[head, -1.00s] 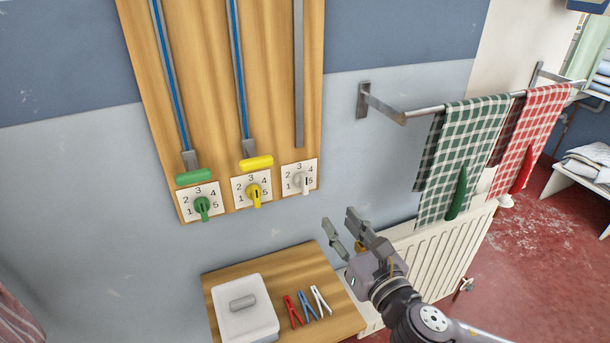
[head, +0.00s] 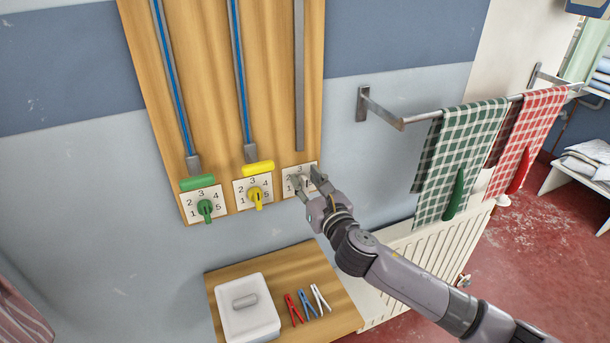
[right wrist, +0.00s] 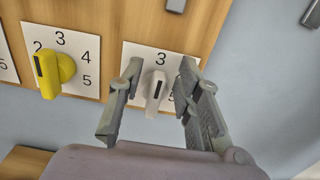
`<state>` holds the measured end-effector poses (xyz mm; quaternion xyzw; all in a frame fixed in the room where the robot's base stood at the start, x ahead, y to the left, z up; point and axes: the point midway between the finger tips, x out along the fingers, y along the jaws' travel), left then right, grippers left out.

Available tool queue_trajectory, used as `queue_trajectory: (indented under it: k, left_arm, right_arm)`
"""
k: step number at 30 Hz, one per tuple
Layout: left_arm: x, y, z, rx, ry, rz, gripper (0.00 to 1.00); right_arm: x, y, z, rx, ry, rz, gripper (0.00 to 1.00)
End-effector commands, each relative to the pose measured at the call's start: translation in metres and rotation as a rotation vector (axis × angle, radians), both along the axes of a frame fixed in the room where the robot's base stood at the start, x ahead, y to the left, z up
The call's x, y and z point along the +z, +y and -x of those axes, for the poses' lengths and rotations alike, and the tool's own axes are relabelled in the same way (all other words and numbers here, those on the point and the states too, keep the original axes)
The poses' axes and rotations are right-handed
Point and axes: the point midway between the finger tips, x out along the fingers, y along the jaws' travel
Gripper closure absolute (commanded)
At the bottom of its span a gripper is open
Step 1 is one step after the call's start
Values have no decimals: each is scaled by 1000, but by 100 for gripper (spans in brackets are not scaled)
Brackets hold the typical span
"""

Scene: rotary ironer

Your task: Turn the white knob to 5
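The white knob (right wrist: 154,92) sits on a square number plate (right wrist: 135,56), the rightmost of three on the wooden board. It has a dark line on its face, which looks close to upright in the right wrist view. A 3 shows above it and a partly covered 5 to its right; the other numbers are hidden by my fingers. My right gripper (head: 310,180) is at this plate, its fingers open on either side of the knob, with gaps visible in the right wrist view (right wrist: 160,70). In the head view the gripper mostly covers the knob. My left gripper is not in view.
The yellow knob (head: 256,195) and green knob (head: 205,208) are to the left. A towel rail (head: 430,112) and radiator (head: 425,258) are to the right.

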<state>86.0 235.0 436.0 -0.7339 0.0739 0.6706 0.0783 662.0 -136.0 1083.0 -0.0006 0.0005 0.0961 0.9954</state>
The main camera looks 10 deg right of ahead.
Motion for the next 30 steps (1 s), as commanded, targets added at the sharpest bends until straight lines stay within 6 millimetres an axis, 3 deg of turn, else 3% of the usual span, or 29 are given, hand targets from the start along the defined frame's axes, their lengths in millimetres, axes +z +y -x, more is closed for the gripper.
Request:
queue_trajectory:
  k: [6,14,28,30]
  left_arm:
    - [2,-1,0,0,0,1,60]
    - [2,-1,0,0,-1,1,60]
    - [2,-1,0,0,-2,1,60]
    - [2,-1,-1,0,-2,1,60]
  right_arm:
    - [0,3,-12,0,0,-1,68]
    - [0,2,-13,0,0,-1,68]
    - [0,4,-12,3,1,-2,100]
    - [-1,4,-12,4,2,-3,100]
